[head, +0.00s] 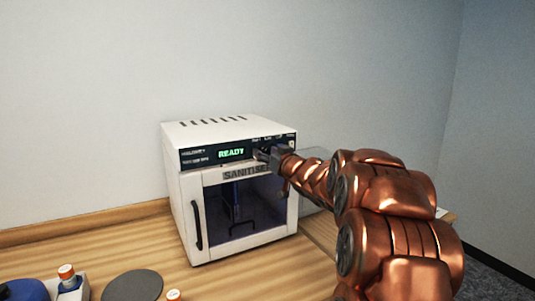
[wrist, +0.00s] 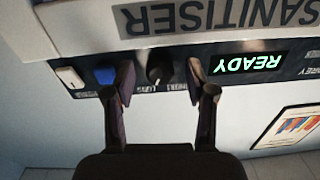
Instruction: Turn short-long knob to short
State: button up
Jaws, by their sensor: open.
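The sanitiser (head: 185,215) is a white box with a dark glass door and a black control strip along its upper front. In the wrist view, which shows the panel upside down, a round black knob (wrist: 159,68) sits on this strip. A small light mark shows near its lower edge in that view; its exact setting is hard to read. My gripper (wrist: 161,80) is open, one finger on each side of the knob, with visible gaps. In the head view my gripper (head: 268,156) is at the panel's right part and the arm hides the knob.
The green READY display (wrist: 250,64) lies beside one finger. A blue button (wrist: 105,75) and a white switch (wrist: 70,77) lie beyond the other. The door handle (head: 196,226) is at the left.

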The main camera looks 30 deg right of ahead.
grip_shut()
dwell(0.4)
jog(key=shift+n, duration=0.3)
jog(key=n, duration=0.3)
jog(key=shift+b, duration=0.4)
jog(key=shift+n+b, duration=0.5)
jog(key=shift+n, duration=1.4)
jog(key=shift+r, duration=0.1)
grip_release()
